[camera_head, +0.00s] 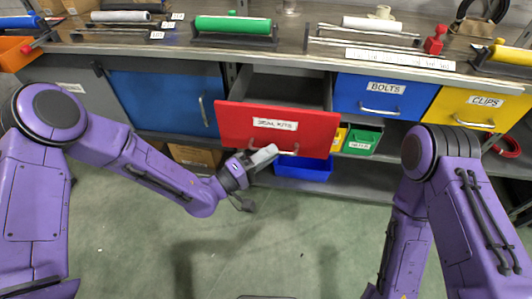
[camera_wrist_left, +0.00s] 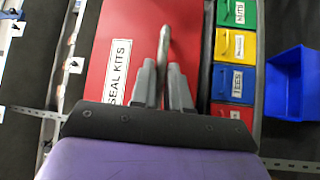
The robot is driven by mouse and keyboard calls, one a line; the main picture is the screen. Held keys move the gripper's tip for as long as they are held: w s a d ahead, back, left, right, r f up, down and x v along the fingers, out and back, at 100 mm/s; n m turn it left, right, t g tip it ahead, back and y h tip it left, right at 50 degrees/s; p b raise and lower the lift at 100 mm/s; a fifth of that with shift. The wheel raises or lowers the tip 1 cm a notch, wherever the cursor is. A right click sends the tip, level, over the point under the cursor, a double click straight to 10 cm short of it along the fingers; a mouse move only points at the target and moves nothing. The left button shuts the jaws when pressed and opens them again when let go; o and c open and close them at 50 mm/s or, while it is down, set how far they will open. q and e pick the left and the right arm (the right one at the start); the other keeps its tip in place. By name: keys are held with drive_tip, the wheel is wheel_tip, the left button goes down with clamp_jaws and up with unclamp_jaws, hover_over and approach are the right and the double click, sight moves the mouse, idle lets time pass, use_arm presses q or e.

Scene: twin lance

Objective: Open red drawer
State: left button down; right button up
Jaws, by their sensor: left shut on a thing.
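The red drawer (camera_head: 235,124), labelled SEAL KITS, is pulled partly out of the bench, and its grey interior shows behind the front panel. It also shows in the left wrist view (camera_wrist_left: 190,35). Its metal handle (camera_wrist_left: 164,42) runs along the front, below the label. My left gripper (camera_head: 268,155) is at the drawer's lower front, and in the left wrist view its fingers (camera_wrist_left: 163,75) are shut on the handle. My right arm is at the right of the head view, but its gripper is out of the picture.
A blue door (camera_head: 150,100) is left of the drawer. A blue BOLTS drawer (camera_head: 350,95) and a yellow CLIPS drawer (camera_head: 470,108) are to the right, both shut. Small bins, such as a blue bin (camera_head: 303,172), sit on the shelf below. The green floor in front is clear.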

use_arm(q)
drive_tip(key=c, duration=1.2)
unclamp_jaws()
drive_tip(key=shift+o, duration=0.2)
drive_tip(key=shift+s+a, duration=0.1)
drive_tip(key=v, duration=1)
drive_tip(key=shift+b, duration=0.35)
drive_tip(key=shift+a+f, duration=0.1)
drive_tip(key=shift+a, duration=0.05)
